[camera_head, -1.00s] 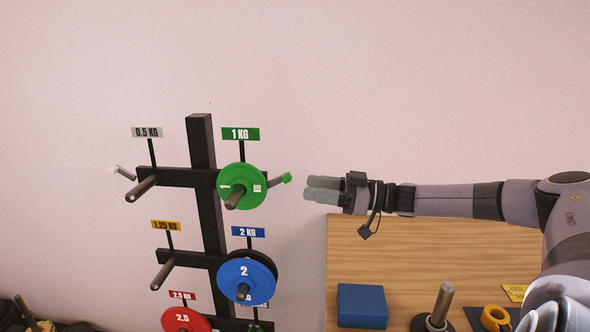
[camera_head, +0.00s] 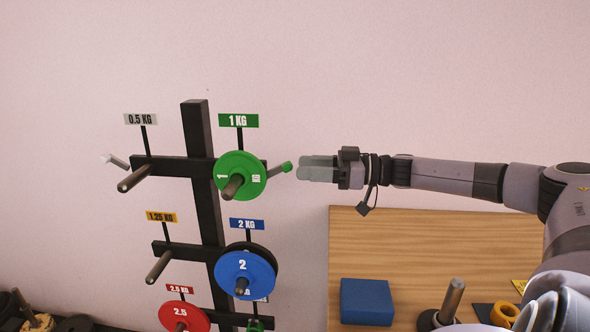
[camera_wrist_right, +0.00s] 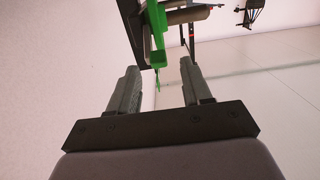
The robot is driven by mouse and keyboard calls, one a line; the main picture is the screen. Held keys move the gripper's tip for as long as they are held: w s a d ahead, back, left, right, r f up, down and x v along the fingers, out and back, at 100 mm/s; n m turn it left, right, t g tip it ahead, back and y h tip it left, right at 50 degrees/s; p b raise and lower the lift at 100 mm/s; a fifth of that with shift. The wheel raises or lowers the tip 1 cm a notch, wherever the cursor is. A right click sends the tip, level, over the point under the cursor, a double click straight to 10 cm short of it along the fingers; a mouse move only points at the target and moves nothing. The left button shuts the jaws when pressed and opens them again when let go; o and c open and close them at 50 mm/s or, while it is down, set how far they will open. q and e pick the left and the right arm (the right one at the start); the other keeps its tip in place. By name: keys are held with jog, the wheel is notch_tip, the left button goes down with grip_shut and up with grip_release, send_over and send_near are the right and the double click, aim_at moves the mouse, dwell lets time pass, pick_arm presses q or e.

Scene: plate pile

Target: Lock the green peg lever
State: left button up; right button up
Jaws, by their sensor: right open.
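The green peg lever (camera_head: 287,167) is a short grey bar with a green tip, sticking out to the right of the 1 KG peg and tilted slightly upward. A green plate (camera_head: 240,168) hangs on that peg. My right gripper (camera_head: 302,169) is open and empty, just right of the lever tip at about its height. In the right wrist view, green parts (camera_wrist_right: 156,58) show beyond and between the fingertips of the gripper (camera_wrist_right: 160,74). I cannot clearly separate lever from plate there. My left gripper is out of view.
The black rack (camera_head: 197,130) also carries a blue plate (camera_head: 244,274) and a red plate (camera_head: 181,316). The 0.5 KG peg (camera_head: 137,179) and 1.25 KG peg (camera_head: 159,266) are empty. A wooden table (camera_head: 420,248) with a blue block (camera_head: 367,301) lies below my right arm.

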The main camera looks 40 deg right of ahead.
aim_at(292, 166)
jog(key=shift+w+a+r, duration=0.2)
jog(key=shift+w+a, duration=0.2)
jog(key=shift+w, duration=0.25)
jog(key=shift+p+x, duration=0.35)
jog(key=shift+x, duration=0.7)
jog(key=shift+f, duration=0.1)
jog(key=shift+f, duration=0.1)
grip_shut()
